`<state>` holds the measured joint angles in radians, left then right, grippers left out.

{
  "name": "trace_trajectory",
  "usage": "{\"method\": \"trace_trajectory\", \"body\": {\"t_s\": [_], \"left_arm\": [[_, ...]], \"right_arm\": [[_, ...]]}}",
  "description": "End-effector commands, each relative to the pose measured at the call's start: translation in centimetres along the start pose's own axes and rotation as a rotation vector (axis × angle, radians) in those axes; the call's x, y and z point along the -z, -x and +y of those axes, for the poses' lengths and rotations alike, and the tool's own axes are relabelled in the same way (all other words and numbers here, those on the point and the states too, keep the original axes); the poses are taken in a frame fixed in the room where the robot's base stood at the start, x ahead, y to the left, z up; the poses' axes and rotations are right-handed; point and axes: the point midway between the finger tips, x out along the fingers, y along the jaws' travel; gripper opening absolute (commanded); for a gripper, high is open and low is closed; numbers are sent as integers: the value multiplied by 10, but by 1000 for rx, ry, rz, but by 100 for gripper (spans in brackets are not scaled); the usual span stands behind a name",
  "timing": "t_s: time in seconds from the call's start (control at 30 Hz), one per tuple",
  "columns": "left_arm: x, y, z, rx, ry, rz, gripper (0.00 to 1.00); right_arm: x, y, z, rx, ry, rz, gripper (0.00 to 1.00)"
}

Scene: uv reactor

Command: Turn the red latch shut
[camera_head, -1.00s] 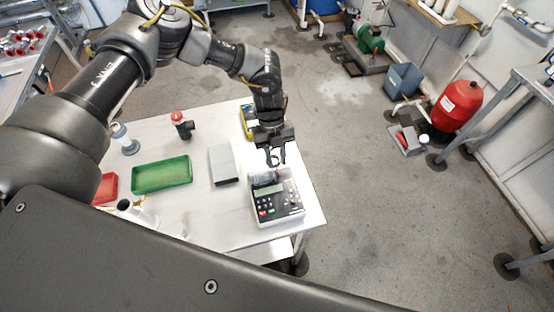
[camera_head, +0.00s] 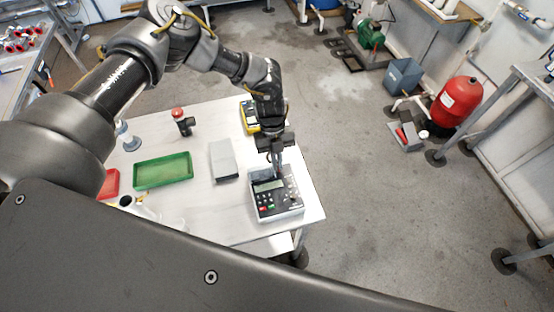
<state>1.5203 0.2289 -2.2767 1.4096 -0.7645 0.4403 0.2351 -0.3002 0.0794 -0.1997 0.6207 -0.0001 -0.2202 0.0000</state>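A white and dark device (camera_head: 276,197) with a small screen (camera_head: 268,186) and several buttons stands near the right front corner of the white table. My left gripper (camera_head: 277,170) points down at the back part of this device, with its fingertips at or just above its top. The fingers hide that part of the device. I cannot make out a red latch there; it is hidden or too small to tell. Whether the fingers are apart or closed on something cannot be told. My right gripper is not in view.
The white table (camera_head: 205,200) also holds a grey box (camera_head: 223,160), a green tray (camera_head: 163,171), a red tray (camera_head: 110,183), a red-topped fitting (camera_head: 181,121) and a yellow meter (camera_head: 249,116). Bare tabletop lies between the grey box and the device. Open floor lies to the right.

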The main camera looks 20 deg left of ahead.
Motion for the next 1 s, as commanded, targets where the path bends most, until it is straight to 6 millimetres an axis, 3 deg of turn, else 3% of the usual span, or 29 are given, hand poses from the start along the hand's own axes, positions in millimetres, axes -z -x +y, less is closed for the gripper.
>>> {"method": "trace_trajectory", "body": {"t_s": [0.37,1.0], "left_arm": [[-2,-4,-1,-47,-116,-2,0],[-1,-4,-4,-272,-658,-3,0]], "right_arm": [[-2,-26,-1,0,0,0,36],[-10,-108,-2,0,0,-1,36]]}}
